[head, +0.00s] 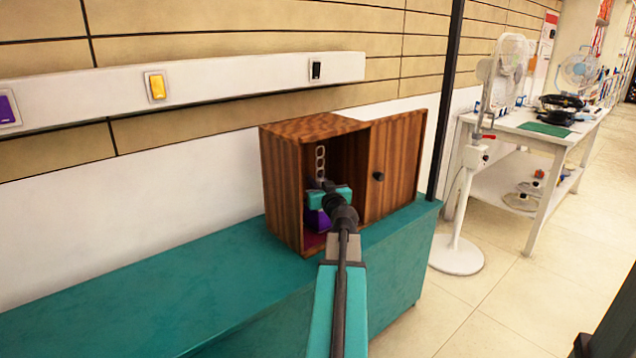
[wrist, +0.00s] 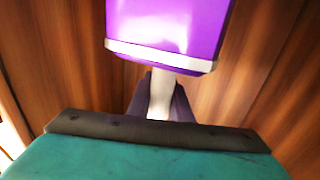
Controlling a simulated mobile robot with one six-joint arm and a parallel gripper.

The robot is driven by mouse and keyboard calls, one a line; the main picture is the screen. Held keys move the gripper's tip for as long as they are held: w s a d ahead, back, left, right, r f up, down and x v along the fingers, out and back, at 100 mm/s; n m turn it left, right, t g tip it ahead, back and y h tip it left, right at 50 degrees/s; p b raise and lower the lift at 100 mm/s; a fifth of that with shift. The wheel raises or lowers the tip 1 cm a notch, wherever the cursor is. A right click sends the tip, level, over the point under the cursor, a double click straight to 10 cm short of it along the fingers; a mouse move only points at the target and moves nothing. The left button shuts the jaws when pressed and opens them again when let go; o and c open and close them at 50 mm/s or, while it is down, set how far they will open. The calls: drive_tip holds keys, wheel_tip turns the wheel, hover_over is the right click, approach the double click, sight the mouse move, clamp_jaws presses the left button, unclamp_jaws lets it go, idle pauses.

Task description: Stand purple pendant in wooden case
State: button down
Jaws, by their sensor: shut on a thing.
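The wooden case (head: 283,190) stands on the teal counter, its front open. My gripper (head: 318,199) is inside the case opening, shut on the purple pendant (head: 319,220). The pendant's purple body hangs below the gripper and pale chain links rise above it. In the wrist view the purple body (wrist: 168,28) with its white rim fills the top middle, and its white stem (wrist: 160,95) sits between my dark fingers. The pendant looks roughly upright, low over the case floor. I cannot tell whether it touches the floor, as my arm partly covers it.
The case door (head: 394,165) stands open to the right, close to my arm. The teal counter (head: 190,290) is clear on the left. A white wall rail (head: 230,90) carries several small coloured switches. A white fan (head: 470,180) and a white worktable (head: 545,200) stand right.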

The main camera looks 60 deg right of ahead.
idle(0.3)
drive_tip(key=c, duration=1.6)
unclamp_jaws()
drive_tip(key=shift+r, duration=0.1)
